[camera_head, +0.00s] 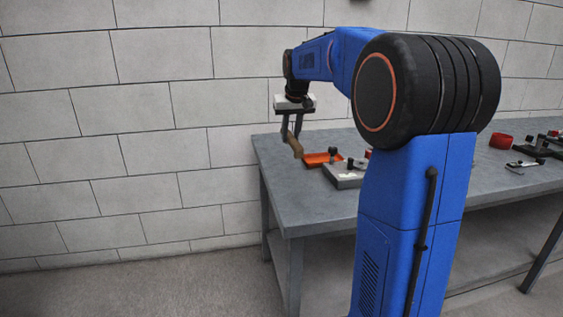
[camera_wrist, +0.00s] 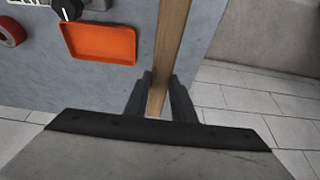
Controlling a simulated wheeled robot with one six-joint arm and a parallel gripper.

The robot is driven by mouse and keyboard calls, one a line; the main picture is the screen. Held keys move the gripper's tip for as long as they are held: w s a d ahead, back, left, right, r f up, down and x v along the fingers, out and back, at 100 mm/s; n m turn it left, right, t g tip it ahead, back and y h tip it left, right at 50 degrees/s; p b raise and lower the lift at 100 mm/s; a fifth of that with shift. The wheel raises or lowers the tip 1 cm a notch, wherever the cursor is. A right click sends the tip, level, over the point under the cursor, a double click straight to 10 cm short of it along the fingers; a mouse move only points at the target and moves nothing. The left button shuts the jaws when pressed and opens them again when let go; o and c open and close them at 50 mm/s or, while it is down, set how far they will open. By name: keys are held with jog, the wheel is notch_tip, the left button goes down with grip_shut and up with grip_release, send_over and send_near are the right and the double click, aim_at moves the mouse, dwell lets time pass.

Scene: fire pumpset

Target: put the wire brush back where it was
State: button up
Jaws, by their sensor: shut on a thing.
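My gripper (camera_head: 291,134) is shut on the wooden handle of the wire brush (camera_head: 295,146), above the left end of the grey table (camera_head: 290,217). In the wrist view my gripper's fingers (camera_wrist: 160,88) close on both sides of the handle (camera_wrist: 171,40), which runs up and out of the top of the picture. The brush's bristles do not show. An orange tray (camera_wrist: 100,42) lies on the table to the left of the handle; it also shows in the head view (camera_head: 321,158) and looks empty.
A grey box with a black knob (camera_head: 345,176) stands near the orange tray. A red ring (camera_wrist: 12,30) lies at the wrist view's left edge. A red round container (camera_head: 501,141) and dark fittings (camera_head: 541,147) stand farther right. A block wall (camera_head: 130,130) is behind the table.

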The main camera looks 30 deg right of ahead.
aim_at(293, 139)
jog(key=shift+f, duration=4.05)
jog(key=shift+f, duration=0.1)
jog(key=o, duration=1)
jog(key=v, duration=1.1)
jog(key=shift+r, duration=0.2)
jog(key=shift+s+r, duration=0.3)
jog(key=shift+r, duration=0.1)
